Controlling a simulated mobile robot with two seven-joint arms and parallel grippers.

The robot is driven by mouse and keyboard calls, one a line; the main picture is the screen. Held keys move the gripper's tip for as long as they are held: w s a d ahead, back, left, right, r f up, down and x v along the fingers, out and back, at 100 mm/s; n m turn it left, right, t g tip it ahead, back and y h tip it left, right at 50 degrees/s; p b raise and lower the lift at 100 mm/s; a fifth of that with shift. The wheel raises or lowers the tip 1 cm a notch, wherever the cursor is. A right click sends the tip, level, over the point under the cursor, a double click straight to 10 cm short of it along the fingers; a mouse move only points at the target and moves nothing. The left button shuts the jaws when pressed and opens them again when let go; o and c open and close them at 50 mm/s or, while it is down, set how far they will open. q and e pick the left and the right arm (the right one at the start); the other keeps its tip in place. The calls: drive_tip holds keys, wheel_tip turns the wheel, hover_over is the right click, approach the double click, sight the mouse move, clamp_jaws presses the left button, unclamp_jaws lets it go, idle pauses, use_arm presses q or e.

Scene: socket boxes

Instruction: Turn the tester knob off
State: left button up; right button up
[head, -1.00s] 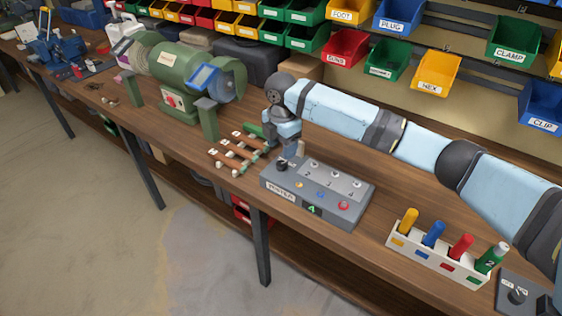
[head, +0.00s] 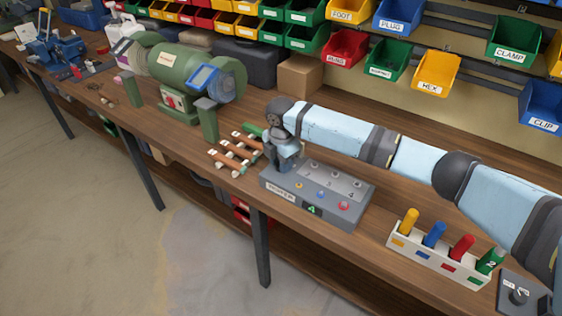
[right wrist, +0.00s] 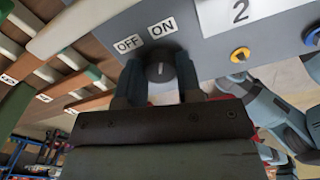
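The grey tester box (head: 335,217) stands on the bench with a TESTER label, numbered 2, 3 and 4 positions on top, and a lit green display. My right gripper (head: 283,168) is down at the box's left end and hides the knob in the head view. In the right wrist view, the dark round knob (right wrist: 160,69) sits between the two fingers of my right gripper (right wrist: 160,80), which appear to touch its sides. The OFF label (right wrist: 128,43) and ON label (right wrist: 163,28) are beyond it. The knob's light mark seems to point towards ON. My left gripper is not in view.
A rack of wooden bars (head: 236,153) lies just left of the tester. A white holder (head: 433,262) with coloured pegs and a second knob box (head: 522,297) stand to the right. A green grinder (head: 180,75) and wall bins are behind.

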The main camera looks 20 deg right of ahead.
drive_tip(key=shift+r+n+p, duration=0.2)
drive_tip(key=shift+n+p, duration=0.6)
drive_tip(key=shift+p, duration=0.25)
drive_tip(key=shift+n+p, duration=0.75)
drive_tip(key=shift+n, duration=0.05)
drive_tip(key=n+p, duration=0.1)
drive_tip(key=n, duration=0.1)
drive_tip(key=shift+n+p, duration=0.3)
drive_tip(key=shift+n, duration=0.1)
drive_tip(key=n+p, duration=0.1)
drive_tip(key=n, duration=0.1)
drive_tip(key=shift+f+n, duration=0.1)
drive_tip(key=shift+n, duration=0.2)
drive_tip(key=n, duration=0.2)
drive_tip(key=shift+n+p, duration=0.35)
drive_tip(key=shift+n, duration=0.05)
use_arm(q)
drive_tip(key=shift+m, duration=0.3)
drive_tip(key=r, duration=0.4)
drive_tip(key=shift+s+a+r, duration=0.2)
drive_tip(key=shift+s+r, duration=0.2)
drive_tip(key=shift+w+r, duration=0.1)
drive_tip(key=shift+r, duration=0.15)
use_arm(e)
drive_tip(key=shift+f+n, duration=0.1)
drive_tip(key=shift+n, duration=0.3)
